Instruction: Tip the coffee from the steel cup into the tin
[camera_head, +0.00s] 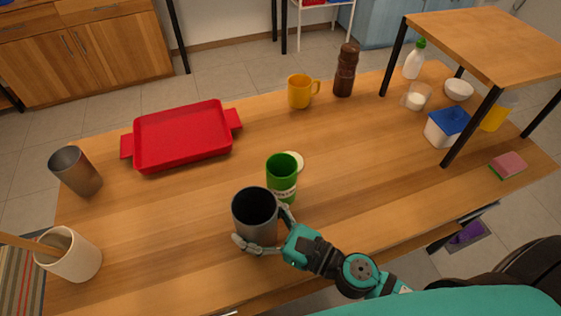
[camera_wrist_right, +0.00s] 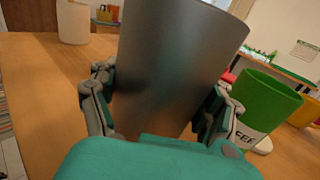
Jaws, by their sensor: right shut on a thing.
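A dark grey steel cup (camera_head: 255,208) stands roughly upright near the front middle of the table. My right gripper (camera_head: 264,235) is shut on its sides; the cup fills the right wrist view (camera_wrist_right: 178,65) between the fingers (camera_wrist_right: 158,100). The cup's inside looks dark, and I cannot tell how much coffee it holds. I cannot tell whether its base touches the table. The green tin (camera_head: 281,181), with a white label, stands open just behind and right of the cup. It also shows at right in the right wrist view (camera_wrist_right: 262,105). My left gripper is not in view.
A pale round lid (camera_head: 294,160) lies behind the tin. A red tray (camera_head: 185,138), another metal cup (camera_head: 77,172) and a cream utensil pot (camera_head: 72,255) are to the left. A yellow mug (camera_head: 300,92) and brown mill (camera_head: 345,72) stand behind.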

